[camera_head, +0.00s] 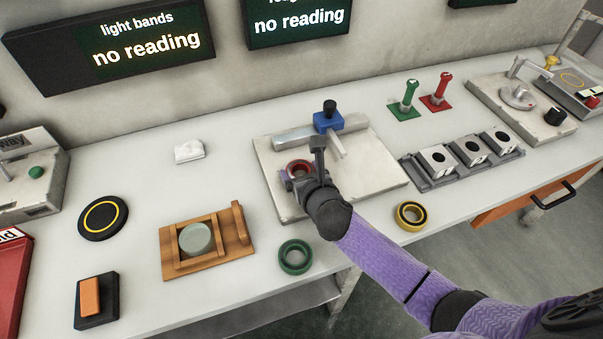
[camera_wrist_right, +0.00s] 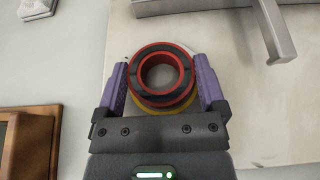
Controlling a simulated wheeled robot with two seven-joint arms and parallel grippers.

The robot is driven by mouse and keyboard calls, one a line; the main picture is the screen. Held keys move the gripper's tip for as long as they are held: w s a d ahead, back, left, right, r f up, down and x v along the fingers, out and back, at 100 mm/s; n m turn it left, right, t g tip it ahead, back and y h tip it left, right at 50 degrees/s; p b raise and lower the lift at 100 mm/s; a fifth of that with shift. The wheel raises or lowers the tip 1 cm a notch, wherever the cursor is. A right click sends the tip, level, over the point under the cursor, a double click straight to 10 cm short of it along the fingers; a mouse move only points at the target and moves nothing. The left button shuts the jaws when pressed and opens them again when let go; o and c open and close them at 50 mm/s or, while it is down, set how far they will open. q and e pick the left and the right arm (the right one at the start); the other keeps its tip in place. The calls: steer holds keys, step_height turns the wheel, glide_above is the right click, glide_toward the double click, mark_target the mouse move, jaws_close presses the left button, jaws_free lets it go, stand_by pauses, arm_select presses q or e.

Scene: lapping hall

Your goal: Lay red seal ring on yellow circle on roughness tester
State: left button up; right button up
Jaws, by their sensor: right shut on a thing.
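The red seal ring (camera_head: 300,167), dark with red rims, is over the pale plate of the roughness tester (camera_head: 375,178). My right gripper (camera_head: 302,172) is shut on it, one finger on each side. In the right wrist view the red seal ring (camera_wrist_right: 137,84) lies flat between the fingers. A yellow arc, part of the yellow circle (camera_wrist_right: 165,110), shows below the ring; the rest is hidden. I cannot tell whether the ring touches the plate. My left gripper is not in view.
A blue block (camera_head: 328,122) and steel bar stand at the plate's back. A green ring (camera_head: 295,243) and a yellow-black ring (camera_head: 424,220) lie near the front edge. A wooden holder (camera_head: 205,264) is left; a grey rack of blocks (camera_head: 428,180) is right.

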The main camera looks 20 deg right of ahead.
steer(key=o, duration=1)
steer(key=shift+r, duration=0.2)
steer(key=p+v, duration=0.3)
steer(key=v, duration=0.2)
steer(key=shift+s+r, duration=0.15)
steer(key=p+v, duration=0.1)
steer(key=v, duration=0.4)
steer(key=shift+s+p, duration=0.3)
steer(key=shift+s, duration=0.05)
steer(key=shift+s+d+r, duration=0.1)
steer(key=shift+s+r, duration=0.05)
steer(key=shift+s, duration=0.3)
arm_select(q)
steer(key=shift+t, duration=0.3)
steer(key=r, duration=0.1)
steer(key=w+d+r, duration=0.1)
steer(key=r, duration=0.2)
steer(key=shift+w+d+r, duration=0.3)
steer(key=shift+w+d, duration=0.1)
